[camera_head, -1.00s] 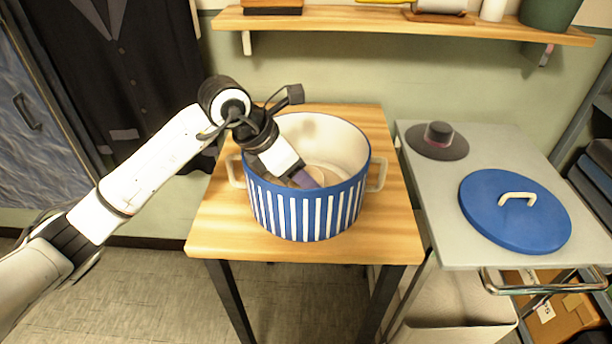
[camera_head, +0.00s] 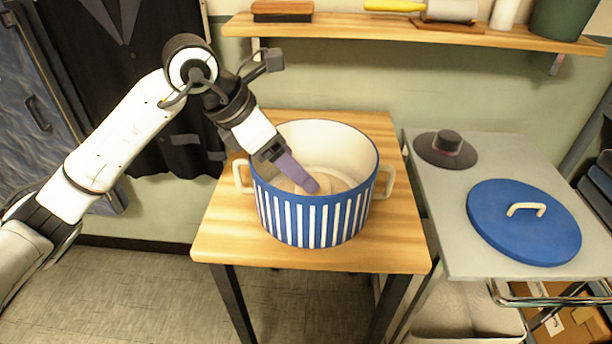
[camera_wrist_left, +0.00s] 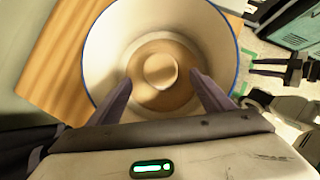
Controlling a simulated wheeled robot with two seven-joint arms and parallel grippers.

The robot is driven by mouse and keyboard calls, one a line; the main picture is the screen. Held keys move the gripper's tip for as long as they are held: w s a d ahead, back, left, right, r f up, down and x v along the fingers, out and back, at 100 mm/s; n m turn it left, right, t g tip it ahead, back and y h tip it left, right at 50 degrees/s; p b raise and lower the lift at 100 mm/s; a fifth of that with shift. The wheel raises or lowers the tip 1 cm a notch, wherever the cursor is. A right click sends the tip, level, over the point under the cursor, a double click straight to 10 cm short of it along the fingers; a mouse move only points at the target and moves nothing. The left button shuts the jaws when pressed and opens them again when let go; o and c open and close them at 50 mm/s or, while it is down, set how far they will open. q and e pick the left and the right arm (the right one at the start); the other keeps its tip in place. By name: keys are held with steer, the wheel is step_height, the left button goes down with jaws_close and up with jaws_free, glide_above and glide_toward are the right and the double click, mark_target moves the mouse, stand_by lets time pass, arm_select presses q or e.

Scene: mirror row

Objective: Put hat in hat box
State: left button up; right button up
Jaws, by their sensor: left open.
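The hat box is a round box with blue and white stripes (camera_head: 318,221), cream inside and uncovered, standing on a wooden table. A tan hat (camera_head: 345,183) lies at the bottom inside it, partly hidden by the wall and my fingers. In the left wrist view the tan hat (camera_wrist_left: 160,73) shows from above, crown up. My left gripper (camera_head: 314,186) reaches into the box mouth from the upper left, its purple fingers open. In the left wrist view its fingertips (camera_wrist_left: 160,80) are apart on either side of the hat's crown, with nothing held.
A grey table (camera_head: 445,200) at the right holds a dark hat (camera_head: 447,152) with a pink band and a blue lid (camera_head: 523,225) with a cream handle. A wall shelf (camera_head: 420,30) runs above. A dark jacket (camera_head: 150,75) hangs behind my arm.

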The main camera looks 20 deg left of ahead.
arm_select(q)
steer(key=shift+v, duration=1.85)
